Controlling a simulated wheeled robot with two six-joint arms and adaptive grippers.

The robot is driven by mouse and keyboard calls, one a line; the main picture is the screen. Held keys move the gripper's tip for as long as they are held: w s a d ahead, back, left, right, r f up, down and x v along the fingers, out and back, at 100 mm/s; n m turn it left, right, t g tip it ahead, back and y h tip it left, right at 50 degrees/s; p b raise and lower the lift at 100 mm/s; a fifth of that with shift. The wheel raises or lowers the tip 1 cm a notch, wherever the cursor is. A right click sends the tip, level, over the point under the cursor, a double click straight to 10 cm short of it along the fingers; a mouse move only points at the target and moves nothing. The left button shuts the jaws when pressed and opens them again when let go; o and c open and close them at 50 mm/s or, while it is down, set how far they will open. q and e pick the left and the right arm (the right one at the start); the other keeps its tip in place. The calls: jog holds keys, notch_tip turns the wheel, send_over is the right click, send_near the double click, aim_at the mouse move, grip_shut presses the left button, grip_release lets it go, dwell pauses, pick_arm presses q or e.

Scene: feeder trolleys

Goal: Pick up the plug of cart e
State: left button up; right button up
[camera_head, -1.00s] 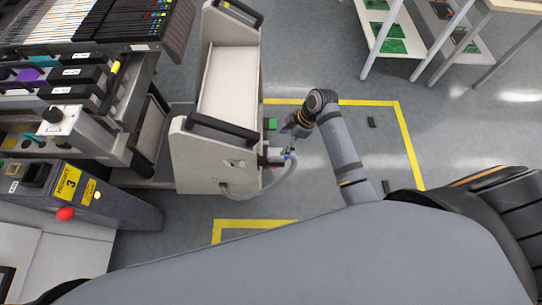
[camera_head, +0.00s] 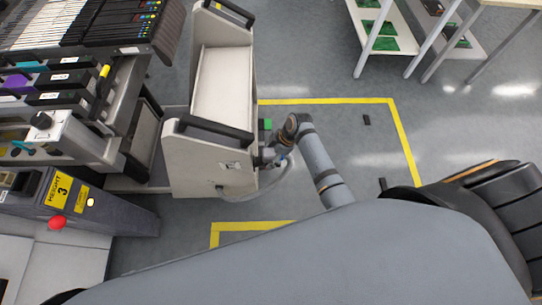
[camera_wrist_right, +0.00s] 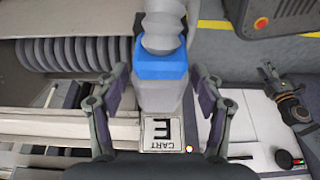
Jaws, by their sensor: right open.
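The plug (camera_wrist_right: 162,85) of cart E is a grey block with a blue band, joined to a grey ribbed hose. In the right wrist view it stands between the two spread fingers of my right gripper (camera_wrist_right: 162,92), with a gap on each side. A white "CART E" label (camera_wrist_right: 160,131) lies just below the plug in that view. In the head view my right gripper (camera_head: 268,156) is at the right side of the beige cart (camera_head: 205,165), low down, and largely hides the plug. The hose (camera_head: 247,194) curves from there to the cart's lower side.
A feeder machine (camera_head: 95,135) with a red button (camera_head: 56,222) stands left of the cart. Yellow floor tape (camera_head: 335,101) marks a bay on the right, mostly clear floor with small dark pieces. Shelves with green boards (camera_head: 380,43) stand at the back right.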

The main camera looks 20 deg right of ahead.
jog(key=shift+r, duration=0.1)
grip_shut()
dwell(0.3)
notch_tip(320, 180, up, 2)
jog(key=shift+w+r+p, duration=0.1)
jog(key=shift+r+p, duration=0.15)
jog(key=shift+p, duration=0.05)
jog(key=s+d+r+p, duration=0.1)
jog(key=s+d+r, duration=0.1)
jog(key=s+r, duration=0.3)
jog(key=s+d+r, duration=0.3)
jog(key=s+r, duration=0.2)
jog(key=s, duration=0.3)
jog(key=shift+d+r+p, duration=0.3)
jog(key=shift+d+p, duration=0.05)
jog(key=shift+p, duration=0.05)
jog(key=shift+r, duration=0.1)
